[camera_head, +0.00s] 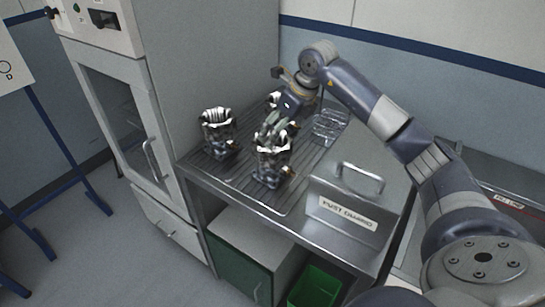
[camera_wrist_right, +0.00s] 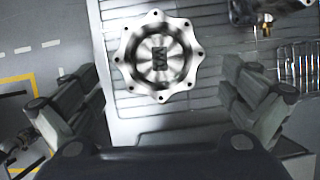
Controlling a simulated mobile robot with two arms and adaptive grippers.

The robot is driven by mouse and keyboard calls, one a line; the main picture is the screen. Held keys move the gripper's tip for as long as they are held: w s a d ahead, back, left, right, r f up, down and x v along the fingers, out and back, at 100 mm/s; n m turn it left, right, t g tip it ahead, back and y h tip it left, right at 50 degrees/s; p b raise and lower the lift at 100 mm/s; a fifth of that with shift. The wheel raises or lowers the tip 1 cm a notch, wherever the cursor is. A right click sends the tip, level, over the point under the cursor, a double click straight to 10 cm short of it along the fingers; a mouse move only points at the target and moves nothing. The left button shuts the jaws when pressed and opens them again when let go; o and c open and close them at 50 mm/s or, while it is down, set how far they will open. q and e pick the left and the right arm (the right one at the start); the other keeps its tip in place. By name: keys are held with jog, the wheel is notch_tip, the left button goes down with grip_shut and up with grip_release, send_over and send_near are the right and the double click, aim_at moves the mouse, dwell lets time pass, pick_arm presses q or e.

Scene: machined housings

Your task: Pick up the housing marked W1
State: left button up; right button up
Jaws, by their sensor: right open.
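In the right wrist view, a metal housing (camera_wrist_right: 158,82) is seen from above, with a scalloped, bolt-holed flange and a dark marking in its centre bore; I cannot read the marking surely. My right gripper (camera_wrist_right: 166,88) is open, with one finger on each side of the view and the housing beyond and between them, apart from both. In the head view, my right gripper (camera_head: 273,124) is over the bench, just above and behind the front housing (camera_head: 271,166). Another housing (camera_head: 217,134) stands upright to the left. My left gripper is out of view.
The housings stand on a ribbed metal bench (camera_head: 237,180). A clear or wire basket (camera_head: 330,125) sits behind right, and a metal box with a handle and label (camera_head: 345,205) at the front right. A tall cabinet (camera_head: 215,60) borders the bench on the left.

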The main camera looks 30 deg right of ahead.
aim_at(276, 159)
jog(key=shift+x, duration=0.8)
jog(key=p+x, duration=0.2)
jog(key=x, duration=0.2)
jog(key=shift+a+f+p, duration=0.1)
jog(key=shift+p, duration=0.2)
jog(key=shift+w+f, duration=0.1)
jog(key=shift+f, duration=0.25)
jog(key=shift+c, duration=0.6)
jog(key=c, duration=1.3)
jog(key=shift+w, duration=0.1)
jog(key=c, duration=0.3)
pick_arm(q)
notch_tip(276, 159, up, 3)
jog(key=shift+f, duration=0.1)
